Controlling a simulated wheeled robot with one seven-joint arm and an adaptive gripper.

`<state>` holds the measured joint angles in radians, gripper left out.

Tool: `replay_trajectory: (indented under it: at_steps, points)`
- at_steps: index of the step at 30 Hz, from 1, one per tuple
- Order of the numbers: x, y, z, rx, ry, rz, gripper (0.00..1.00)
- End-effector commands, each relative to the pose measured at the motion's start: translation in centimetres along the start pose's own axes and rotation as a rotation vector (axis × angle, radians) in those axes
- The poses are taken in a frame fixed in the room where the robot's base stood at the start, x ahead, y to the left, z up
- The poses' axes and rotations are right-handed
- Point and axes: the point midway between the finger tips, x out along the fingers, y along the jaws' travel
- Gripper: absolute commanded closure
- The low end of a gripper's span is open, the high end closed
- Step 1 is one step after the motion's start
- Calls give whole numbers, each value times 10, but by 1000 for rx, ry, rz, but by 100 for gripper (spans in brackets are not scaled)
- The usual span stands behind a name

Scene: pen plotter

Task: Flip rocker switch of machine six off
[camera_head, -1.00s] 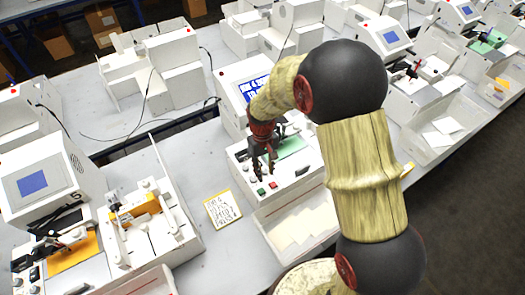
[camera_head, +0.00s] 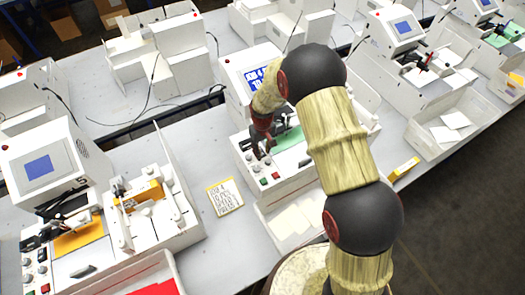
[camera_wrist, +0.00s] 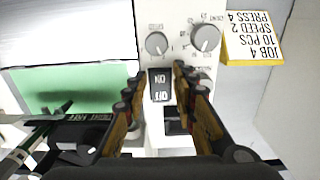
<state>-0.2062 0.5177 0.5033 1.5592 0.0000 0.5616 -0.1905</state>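The plotter in front of me (camera_head: 240,72) has a white body, a blue screen and a front control panel; its number is hidden. The machine to its left bears a 5. In the wrist view, a black rocker switch (camera_wrist: 159,85) shows ON above OFF, upside down, on the white panel. Which side is pressed in I cannot tell. My gripper (camera_wrist: 159,74) points at the panel with its fingers apart and nothing between them. The switch shows in the gap between the fingertips; contact cannot be told. My gripper also shows in the head view (camera_head: 262,157), over the panel's left part.
Two grey knobs, one left (camera_wrist: 156,43) and one right (camera_wrist: 205,38), sit close to the switch. A yellow-edged job note (camera_head: 225,196) lies on the table left of the panel. A white paper tray (camera_head: 292,222) stands before the machine. Machine five (camera_head: 55,160) stands left.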

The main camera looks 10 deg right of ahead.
Motion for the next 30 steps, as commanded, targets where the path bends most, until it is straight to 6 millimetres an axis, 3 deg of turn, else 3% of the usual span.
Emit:
replay_trajectory:
  at_steps: [10,24,30]
  points:
    - [5,0,0,0,0,0,73]
    - [4,0,0,0,0,0,99]
    - [4,0,0,0,-2,0,100]
